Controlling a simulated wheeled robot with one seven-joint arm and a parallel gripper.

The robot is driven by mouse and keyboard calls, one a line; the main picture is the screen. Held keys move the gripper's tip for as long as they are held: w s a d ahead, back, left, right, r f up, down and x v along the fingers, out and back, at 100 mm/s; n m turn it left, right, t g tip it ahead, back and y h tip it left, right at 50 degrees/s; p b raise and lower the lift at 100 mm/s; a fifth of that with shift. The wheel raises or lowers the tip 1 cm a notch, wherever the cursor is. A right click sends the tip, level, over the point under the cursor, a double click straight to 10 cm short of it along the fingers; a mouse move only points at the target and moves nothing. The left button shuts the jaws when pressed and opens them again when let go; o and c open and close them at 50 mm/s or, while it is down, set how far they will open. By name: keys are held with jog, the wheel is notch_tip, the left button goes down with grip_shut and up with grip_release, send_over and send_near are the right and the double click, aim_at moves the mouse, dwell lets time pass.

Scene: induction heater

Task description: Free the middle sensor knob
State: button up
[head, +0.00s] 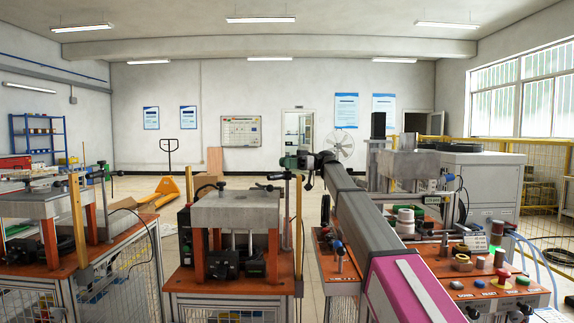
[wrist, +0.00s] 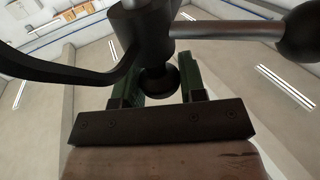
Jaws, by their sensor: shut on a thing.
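My gripper (head: 291,162) is at the top of the upright post of the middle station, its green fingers around the clamp there. In the wrist view, the two green fingers of my gripper (wrist: 161,78) are shut on the small round black knob (wrist: 159,82) below a dark clamp body (wrist: 141,35). A black curved cable or lever (wrist: 75,72) comes out to the left. A silver rod (wrist: 228,31) with a black ball end runs right. In the head view the knob itself is hidden by my gripper.
The middle station (head: 237,207) has a grey block top on orange legs. A similar station (head: 40,203) stands to the left. A control bench (head: 470,285) with buttons stands at the right, under my arm. A yellow pallet jack (head: 163,190) is behind on open floor.

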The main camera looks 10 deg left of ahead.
jog(key=o, duration=0.9)
jog(key=v, duration=0.7)
jog(key=shift+w+d, duration=0.15)
jog(key=shift+d, duration=0.1)
